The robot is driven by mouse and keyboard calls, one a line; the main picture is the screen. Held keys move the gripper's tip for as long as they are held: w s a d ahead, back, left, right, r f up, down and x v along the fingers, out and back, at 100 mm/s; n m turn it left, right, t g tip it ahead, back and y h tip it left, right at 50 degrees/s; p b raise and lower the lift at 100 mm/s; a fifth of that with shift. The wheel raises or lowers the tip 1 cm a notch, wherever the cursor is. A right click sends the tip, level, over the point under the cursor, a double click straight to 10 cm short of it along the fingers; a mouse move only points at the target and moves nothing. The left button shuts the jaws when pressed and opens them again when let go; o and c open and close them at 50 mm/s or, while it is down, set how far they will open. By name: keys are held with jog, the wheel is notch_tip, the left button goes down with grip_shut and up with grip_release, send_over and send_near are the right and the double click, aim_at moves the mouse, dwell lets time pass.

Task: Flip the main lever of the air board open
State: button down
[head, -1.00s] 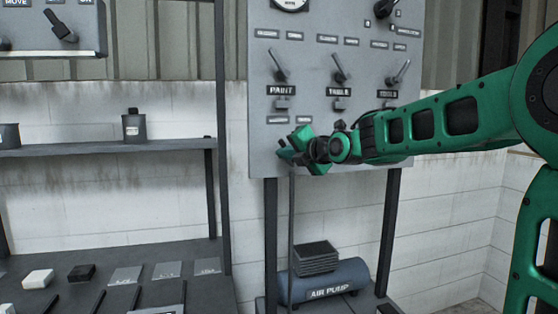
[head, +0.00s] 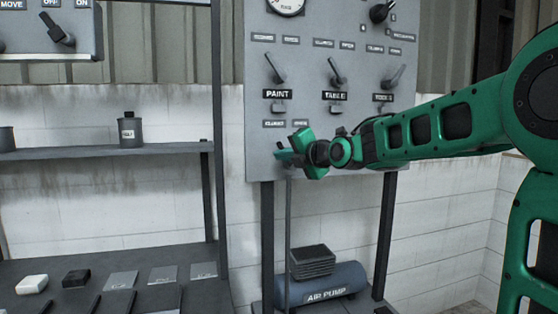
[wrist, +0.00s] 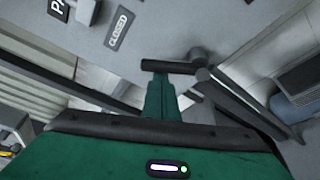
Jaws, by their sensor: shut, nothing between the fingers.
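The grey air board (head: 340,25) hangs at the centre of the head view, with PAINT, TABLE and a third lever in a row. My gripper (head: 281,154) is at its lower left edge, under two small labels, and covers what is behind it. In the wrist view my gripper (wrist: 160,84) is shut, its green fingers pointing at the board. A dark bar (wrist: 168,66), which looks like the main lever's handle, lies across just beyond the fingertips beside a round pivot (wrist: 198,55). I cannot tell whether they touch. A CLOSED label (wrist: 119,28) is nearby.
A thin dark pipe (head: 289,225) runs down below the board, between the stand's legs. A blue air pump (head: 325,283) sits beneath. A shelf (head: 90,153) with a dark canister (head: 130,130) stands left.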

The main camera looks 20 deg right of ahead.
jog(key=d+r+m+t+y, duration=0.1)
jog(key=d+m+t, duration=0.2)
jog(key=d+m, duration=0.3)
jog(key=m, duration=0.5)
jog(key=shift+d+t, duration=0.3)
jog(key=shift+t, duration=0.1)
jog(key=shift+d+f, duration=0.1)
jog(key=shift+d, duration=0.15)
dwell(0.3)
jog(key=a+r, duration=0.3)
jog(key=a, duration=0.1)
jog(key=v, duration=1)
jog(key=shift+f, duration=0.35)
